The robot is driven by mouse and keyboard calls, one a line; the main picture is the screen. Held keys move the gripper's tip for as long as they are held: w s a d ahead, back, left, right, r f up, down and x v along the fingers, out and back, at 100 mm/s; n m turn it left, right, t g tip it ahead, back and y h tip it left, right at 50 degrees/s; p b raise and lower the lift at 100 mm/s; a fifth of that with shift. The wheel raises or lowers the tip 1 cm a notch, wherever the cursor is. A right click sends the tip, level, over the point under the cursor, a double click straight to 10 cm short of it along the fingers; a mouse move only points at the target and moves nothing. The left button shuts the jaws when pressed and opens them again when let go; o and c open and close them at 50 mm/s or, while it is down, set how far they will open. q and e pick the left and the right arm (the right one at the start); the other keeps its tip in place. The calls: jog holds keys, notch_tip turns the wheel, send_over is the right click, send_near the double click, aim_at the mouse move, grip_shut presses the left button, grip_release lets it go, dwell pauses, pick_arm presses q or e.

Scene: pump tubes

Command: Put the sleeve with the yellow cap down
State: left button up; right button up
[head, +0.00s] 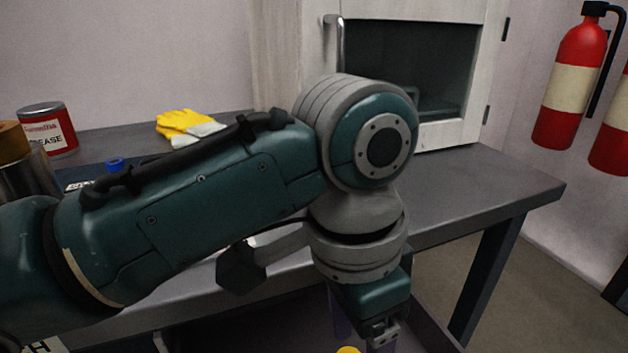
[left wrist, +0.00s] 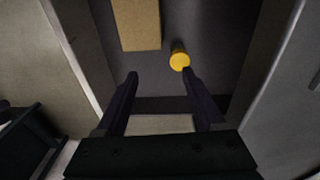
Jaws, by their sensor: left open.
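The yellow cap (left wrist: 179,60) shows in the left wrist view, just beyond the right fingertip, against a dark grey surface. The sleeve below the cap is hardly visible. In the head view a yellow cap (head: 348,350) shows at the very bottom edge, cut off by the frame. My left gripper (left wrist: 160,74) is open, its two dark fingers apart, with nothing between them. In the head view its hand points down in front of the bench, and the fingertips are largely out of frame. My right gripper is in neither view.
A tan block (left wrist: 137,24) lies beside the cap. The bench (head: 490,185) carries yellow gloves (head: 185,126), a red-and-white grease can (head: 47,130), a blue-capped item (head: 115,164) and a white cabinet (head: 285,50). Fire extinguishers (head: 572,85) hang at right. The bench's right end is clear.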

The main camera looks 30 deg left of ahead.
pick_arm(q)
jog(key=shift+n+t+h, duration=0.5)
jog(key=shift+n+h, duration=0.1)
jog(key=shift+n, duration=0.2)
jog(key=s, duration=0.2)
jog(key=s+f, duration=0.1)
jog(key=s, duration=0.1)
jog(key=s+f, duration=0.1)
jog(key=s, duration=0.1)
jog(key=shift+s, duration=0.1)
jog(key=s+a, duration=0.1)
jog(key=s+a+n, duration=0.1)
jog(key=shift+s+t, duration=0.35)
jog(key=shift+t, duration=0.05)
jog(key=s+a+r+n+t+y, duration=0.1)
jog(key=s+a+r+n+y, duration=0.1)
jog(key=s+a, duration=0.4)
jog(key=shift+a+r+n, duration=0.3)
jog(key=shift+a+n, duration=0.1)
jog(key=shift+a, duration=0.25)
